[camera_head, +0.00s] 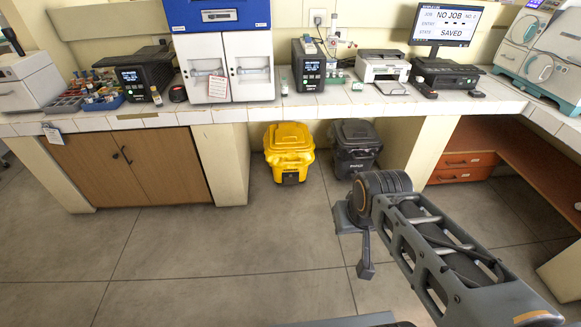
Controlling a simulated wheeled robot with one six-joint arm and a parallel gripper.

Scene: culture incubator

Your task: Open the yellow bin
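The yellow bin (289,158) stands on the floor under the white-tiled counter, in the middle of the head view. Its yellow lid appears down on top; I cannot tell whether it is latched. A small dark label or catch shows low on its front. My arm reaches in from the lower right, with its far end to the right of the yellow bin and nearer to me. The part that looks like my gripper (365,266) hangs down there, over the floor, apart from the bin. I cannot make out its fingers or anything held in it.
A dark grey bin (355,147) stands just right of the yellow one. The counter (330,104) overhangs both bins and carries lab devices. A counter support (222,165) and wooden cabinet (130,168) stand to the left. The floor in front of the yellow bin is clear.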

